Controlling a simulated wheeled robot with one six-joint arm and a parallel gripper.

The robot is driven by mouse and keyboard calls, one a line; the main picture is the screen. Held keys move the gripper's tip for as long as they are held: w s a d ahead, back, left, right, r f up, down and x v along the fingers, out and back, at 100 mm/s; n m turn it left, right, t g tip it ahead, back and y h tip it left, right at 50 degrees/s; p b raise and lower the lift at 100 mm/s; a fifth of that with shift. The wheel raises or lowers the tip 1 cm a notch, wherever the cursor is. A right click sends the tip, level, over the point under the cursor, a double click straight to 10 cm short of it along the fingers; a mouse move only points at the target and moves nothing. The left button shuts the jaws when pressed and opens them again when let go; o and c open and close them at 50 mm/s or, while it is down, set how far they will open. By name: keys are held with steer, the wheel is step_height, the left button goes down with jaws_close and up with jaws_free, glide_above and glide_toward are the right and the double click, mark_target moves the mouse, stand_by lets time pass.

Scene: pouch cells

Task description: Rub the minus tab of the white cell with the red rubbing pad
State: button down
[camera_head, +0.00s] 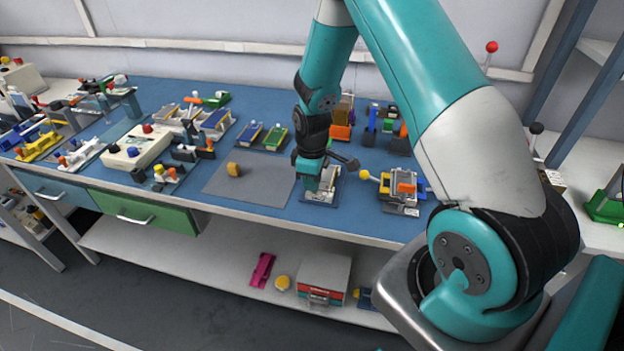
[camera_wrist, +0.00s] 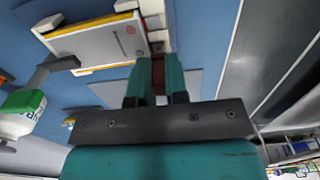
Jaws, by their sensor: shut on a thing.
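The white cell (camera_wrist: 105,42) lies flat in a holder in the wrist view, with dark print and a small red mark on its face. Its tab end points right, towards pale parts of the holder; which tab is the minus one I cannot make out. My gripper (camera_wrist: 158,92) is shut on the red rubbing pad (camera_wrist: 158,76), which shows as a dark red strip between the teal fingers. The pad is close to the cell's tab end; whether it touches a tab I cannot tell. In the head view my gripper (camera_head: 308,190) is low over the cell's holder (camera_head: 320,197) and hides part of it.
A dark lever with a green and white part (camera_wrist: 22,103) sticks out beside the holder. Left of it in the head view is a grey mat (camera_head: 245,187) with an orange-yellow block (camera_head: 234,169).

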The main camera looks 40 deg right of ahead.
steer(key=shift+f+b, duration=0.3)
steer(key=shift+f, duration=0.15)
steer(key=shift+s+d, duration=0.1)
steer(key=shift+s+d+r, duration=0.1)
steer(key=shift+s+d, duration=0.35)
steer(key=shift+s, duration=0.1)
steer(key=shift+w+a, duration=0.5)
steer(key=shift+w, duration=0.1)
steer(key=shift+s+d, duration=0.1)
steer(key=shift+p, duration=0.3)
steer(key=shift+s+d, duration=0.4)
steer(key=shift+s, duration=0.1)
steer(key=shift+w+a, duration=0.55)
steer(key=shift+w, duration=0.1)
